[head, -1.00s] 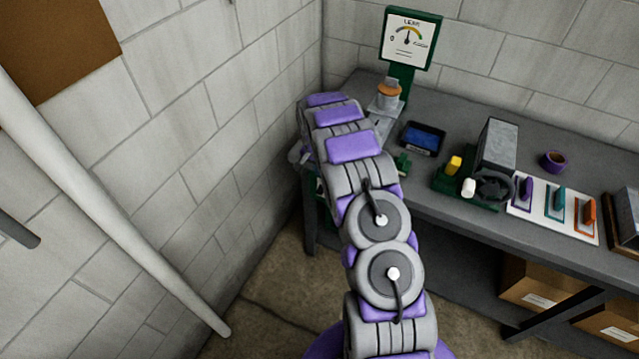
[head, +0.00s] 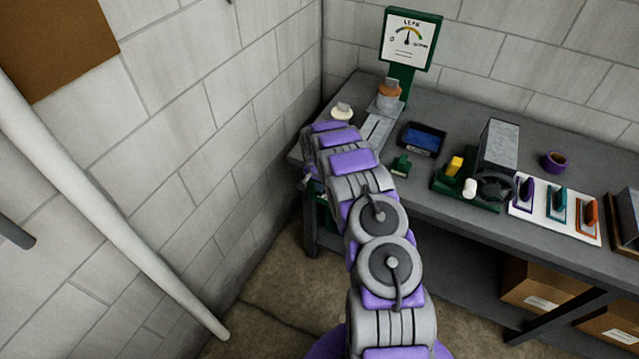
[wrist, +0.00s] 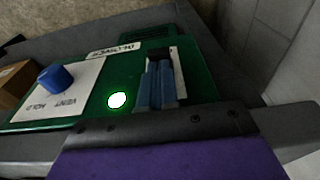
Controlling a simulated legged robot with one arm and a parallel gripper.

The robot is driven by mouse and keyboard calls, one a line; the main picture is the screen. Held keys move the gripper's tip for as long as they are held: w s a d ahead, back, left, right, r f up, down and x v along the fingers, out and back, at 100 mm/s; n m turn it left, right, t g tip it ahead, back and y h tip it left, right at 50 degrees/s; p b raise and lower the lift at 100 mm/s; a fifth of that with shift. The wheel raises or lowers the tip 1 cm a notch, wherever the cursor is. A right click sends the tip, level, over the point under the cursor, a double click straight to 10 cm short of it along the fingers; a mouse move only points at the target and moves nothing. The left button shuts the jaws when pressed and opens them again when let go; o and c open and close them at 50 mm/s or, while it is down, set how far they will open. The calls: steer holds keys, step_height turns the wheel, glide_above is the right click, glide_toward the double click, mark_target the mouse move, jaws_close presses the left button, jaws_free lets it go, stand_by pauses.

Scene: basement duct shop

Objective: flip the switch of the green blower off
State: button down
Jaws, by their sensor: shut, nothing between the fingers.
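In the wrist view a green panel (wrist: 200,80) carries a pale switch plate (wrist: 179,62) with a dark part, a lit round lamp (wrist: 117,100) and a blue knob (wrist: 56,78) marked VENT and HOLD, upside down. My gripper (wrist: 160,68) is shut; its blue-grey fingers lie over the switch plate and hide part of it. I cannot tell whether they touch the switch or which way it is set. In the head view my arm hides the gripper, and only a bit of green (head: 324,215) shows beside it below the bench's left end.
The grey bench (head: 440,205) carries a green gauge stand (head: 405,82), a blue tray (head: 423,140), a green-based unit with a grey box (head: 497,147), and a white board with coloured handles (head: 553,212). Block walls (head: 215,120) close in at the left. Boxes (head: 540,287) sit below.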

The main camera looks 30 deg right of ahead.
steer(key=shift+s+a+f+h+b, duration=0.2)
steer(key=shift+h+b, duration=0.1)
steer(key=shift+b, duration=0.45)
steer(key=shift+f+t+h+b, duration=0.1)
steer(key=shift+t+h+b, duration=0.25)
steer(key=shift+b, duration=0.3)
steer(key=a+b, duration=0.1)
steer(key=b, duration=0.1)
steer(key=shift+s+f+b, duration=0.3)
steer(key=shift+f, duration=0.1)
steer(key=shift+s+a+f+b, duration=0.4)
steer(key=shift+f+b, duration=0.25)
steer(key=shift+b, duration=0.3)
steer(key=shift+w+d+r, duration=0.1)
steer(key=shift+w+d+r, duration=0.3)
steer(key=shift+w+d, duration=0.15)
steer(key=shift+d, duration=0.05)
